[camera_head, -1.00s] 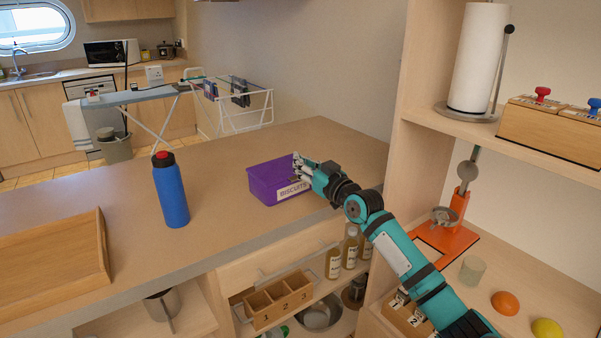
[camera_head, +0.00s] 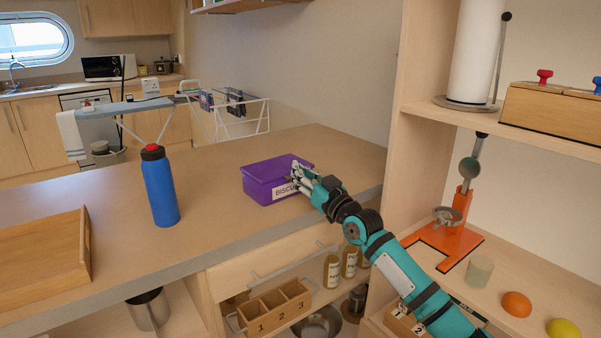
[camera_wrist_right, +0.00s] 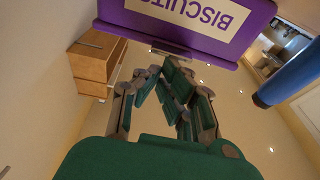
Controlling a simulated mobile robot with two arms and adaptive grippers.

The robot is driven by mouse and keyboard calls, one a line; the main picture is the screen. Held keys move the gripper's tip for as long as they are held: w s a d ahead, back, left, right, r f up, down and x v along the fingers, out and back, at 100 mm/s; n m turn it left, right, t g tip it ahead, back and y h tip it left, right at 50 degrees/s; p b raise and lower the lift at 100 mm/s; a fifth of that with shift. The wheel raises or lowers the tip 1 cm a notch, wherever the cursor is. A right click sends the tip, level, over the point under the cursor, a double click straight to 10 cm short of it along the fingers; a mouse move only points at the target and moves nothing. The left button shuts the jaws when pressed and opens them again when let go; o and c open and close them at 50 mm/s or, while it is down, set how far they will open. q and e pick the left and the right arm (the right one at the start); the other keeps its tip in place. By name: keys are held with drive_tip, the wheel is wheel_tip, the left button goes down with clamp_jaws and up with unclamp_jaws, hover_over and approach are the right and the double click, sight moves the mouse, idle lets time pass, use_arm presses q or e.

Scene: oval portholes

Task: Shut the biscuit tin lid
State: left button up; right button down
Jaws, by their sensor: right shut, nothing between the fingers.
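The purple biscuit tin (camera_head: 262,190) stands on the counter, with a white BISCUITS label on its front. Its purple lid (camera_head: 278,167) lies flat across the top, and I see no gap in the head view. My right gripper (camera_head: 298,172) is shut and empty at the tin's right front corner, hiding part of the label. In the right wrist view the tin (camera_wrist_right: 240,40) appears upside down, just past the shut fingertips (camera_wrist_right: 172,66). I cannot tell if they touch it. My left gripper is out of view.
A blue bottle (camera_head: 160,188) with a red cap stands left of the tin, and a wooden tray (camera_head: 45,250) lies further left. The shelf unit (camera_head: 425,80) rises at the right. The counter between bottle and tin is clear.

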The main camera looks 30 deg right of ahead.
drive_tip(key=shift+f, duration=0.1)
idle(0.3)
drive_tip(key=shift+s+f, duration=0.25)
drive_tip(key=shift+s, duration=0.3)
drive_tip(key=v, duration=1)
drive_tip(key=shift+s, duration=0.4)
